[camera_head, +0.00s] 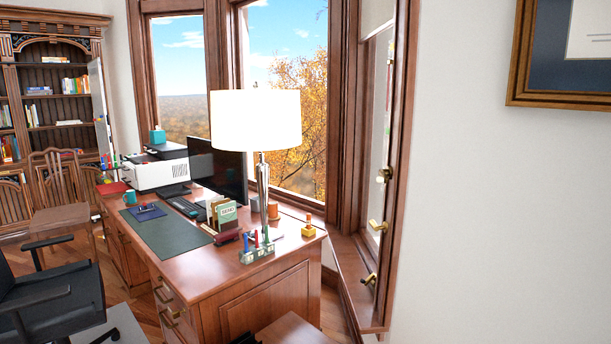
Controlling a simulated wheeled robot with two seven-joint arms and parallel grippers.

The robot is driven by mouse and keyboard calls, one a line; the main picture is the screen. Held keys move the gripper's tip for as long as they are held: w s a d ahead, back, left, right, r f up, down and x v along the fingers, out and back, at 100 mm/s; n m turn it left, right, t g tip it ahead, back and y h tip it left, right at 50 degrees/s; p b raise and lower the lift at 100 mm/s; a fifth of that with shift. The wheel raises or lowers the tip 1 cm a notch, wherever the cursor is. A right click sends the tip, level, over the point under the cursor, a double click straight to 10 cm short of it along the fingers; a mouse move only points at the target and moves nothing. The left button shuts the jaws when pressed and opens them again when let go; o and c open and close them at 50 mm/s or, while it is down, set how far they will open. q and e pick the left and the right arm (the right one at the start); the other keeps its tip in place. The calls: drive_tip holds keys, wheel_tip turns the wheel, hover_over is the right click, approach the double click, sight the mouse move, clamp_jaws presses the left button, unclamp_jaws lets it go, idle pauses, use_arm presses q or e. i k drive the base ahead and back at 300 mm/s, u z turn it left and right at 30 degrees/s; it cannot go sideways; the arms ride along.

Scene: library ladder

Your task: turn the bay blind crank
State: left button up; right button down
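The bay window (285,95) fills the middle of the view, with dark wooden frames. On its narrow right side panel sit three brass fittings, one above another: an upper one (384,175), a middle one (377,225) and a lower one (370,280). They look like small handles or cranks; I cannot tell which is the blind crank. No blind cloth is clearly visible over the large panes.
A wooden desk (285,278) with a white-shaded lamp (255,120), monitor and stationery stands before the window. An office chair (50,300) is at lower left, a bookcase (58,90) behind. A framed picture (514,80) hangs on the bare right wall.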

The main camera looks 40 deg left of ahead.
sight(384, 173)
drive_tip(key=u, duration=0.9)
drive_tip(key=i, duration=0.45)
drive_tip(key=k, duration=0.45)
drive_tip(key=z, duration=1.65)
drive_tip(key=i, duration=1.9)
drive_tip(key=u, duration=3.5)
